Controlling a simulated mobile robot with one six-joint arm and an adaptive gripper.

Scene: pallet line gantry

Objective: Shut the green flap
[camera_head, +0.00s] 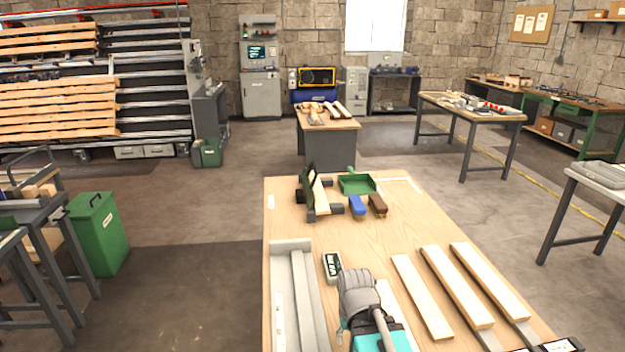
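I cannot make out a part that is clearly a green flap. A green bin (97,235) with a dark handle on top stands on the floor at the left; whether its top is open or shut is unclear. A green dustpan-like piece (358,184) lies at the far end of the wooden table (400,222). Its raised handle points away from me. A small green container (208,153) stands on the floor beside the rack. I see no part that is surely my gripper.
A grey glove-like thing (357,292) lies on the near table beside a small meter (332,266), a long grey tray (279,290) and pale slats (422,297). Brushes (357,206) and a dark frame (309,195) stand farther back.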

